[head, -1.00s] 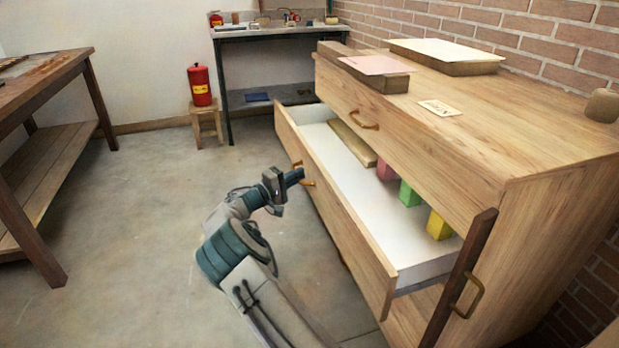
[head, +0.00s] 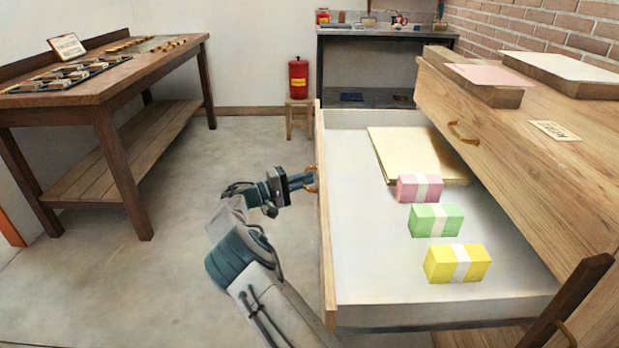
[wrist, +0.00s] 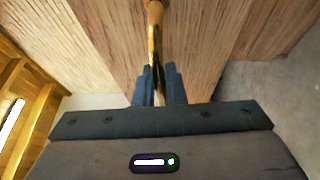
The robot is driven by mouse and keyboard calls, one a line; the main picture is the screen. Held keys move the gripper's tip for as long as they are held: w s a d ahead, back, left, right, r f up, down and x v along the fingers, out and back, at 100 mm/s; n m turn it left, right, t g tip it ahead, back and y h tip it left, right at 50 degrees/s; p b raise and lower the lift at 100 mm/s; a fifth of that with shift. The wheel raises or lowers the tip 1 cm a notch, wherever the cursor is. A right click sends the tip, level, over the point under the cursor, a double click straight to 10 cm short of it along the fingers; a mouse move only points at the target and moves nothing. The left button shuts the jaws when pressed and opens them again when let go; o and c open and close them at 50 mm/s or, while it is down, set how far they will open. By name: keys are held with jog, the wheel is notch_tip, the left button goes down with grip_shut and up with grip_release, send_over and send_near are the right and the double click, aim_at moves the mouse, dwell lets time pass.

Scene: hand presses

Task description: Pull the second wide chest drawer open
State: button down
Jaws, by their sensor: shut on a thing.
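The wide chest (head: 520,150) stands at the right. Its second drawer (head: 328,230), below the closed top drawer (head: 470,110), is pulled far out, with its white inside showing. My gripper (head: 306,181) is at the outer face of this drawer, shut on its brass handle (head: 314,178). In the wrist view the two dark fingers (wrist: 159,85) sit on either side of the handle (wrist: 155,40). Inside the drawer lie a flat tan stack (head: 415,150) and pink (head: 406,188), green (head: 422,220) and yellow (head: 443,262) banded blocks.
A wooden workbench (head: 110,85) stands at the left. A red canister (head: 298,78) on a small stool (head: 290,118) and a dark table (head: 345,70) are at the back. The floor left of the drawer is clear.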

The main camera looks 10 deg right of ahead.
jog(key=shift+d, duration=0.4)
jog(key=c, duration=1.5)
grip_release()
jog(key=shift+a, duration=0.1)
jog(key=shift+a, duration=0.1)
jog(key=p+v, duration=0.2)
jog(key=v, duration=1.1)
jog(key=shift+a+p, duration=0.35)
jog(key=shift+p, duration=0.05)
